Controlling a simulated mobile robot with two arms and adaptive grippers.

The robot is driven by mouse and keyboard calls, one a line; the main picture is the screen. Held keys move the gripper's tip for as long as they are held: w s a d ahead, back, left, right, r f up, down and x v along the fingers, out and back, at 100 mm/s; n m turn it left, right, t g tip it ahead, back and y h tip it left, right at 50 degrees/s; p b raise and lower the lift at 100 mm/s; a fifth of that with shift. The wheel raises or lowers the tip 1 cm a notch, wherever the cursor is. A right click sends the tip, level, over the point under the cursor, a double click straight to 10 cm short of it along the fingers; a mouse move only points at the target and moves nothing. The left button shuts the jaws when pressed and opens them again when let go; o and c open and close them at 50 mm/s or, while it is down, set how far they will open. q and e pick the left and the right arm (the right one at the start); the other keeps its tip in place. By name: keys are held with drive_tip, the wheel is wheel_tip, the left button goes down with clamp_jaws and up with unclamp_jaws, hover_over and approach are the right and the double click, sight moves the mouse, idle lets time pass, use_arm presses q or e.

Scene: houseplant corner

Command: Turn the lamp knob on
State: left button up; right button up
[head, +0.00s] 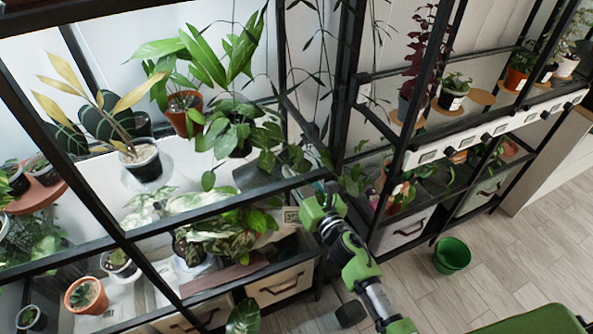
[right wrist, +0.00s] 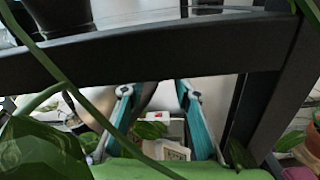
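A row of white panels (head: 497,128) with small dark knobs (head: 486,138) runs along the front of the right shelf in the head view. I cannot tell which knob is the lamp's. My right gripper (right wrist: 154,98) reaches in behind the black frame of the left shelf, well left of that row. In the right wrist view its two teal fingers are apart, with no object clearly held between them. A small white box (right wrist: 157,119) with a red mark shows between and beyond them, partly hidden; I cannot tell what it is. My left gripper is not in view.
Black frame bars (right wrist: 150,52) cross close to my right gripper, and green stems and leaves (right wrist: 45,150) hang beside it. Potted plants crowd the left shelf. A green bucket (head: 452,255) stands on the floor, with clear floor to its right.

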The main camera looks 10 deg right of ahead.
drive_tip(key=shift+w, duration=0.35)
clamp_jaws()
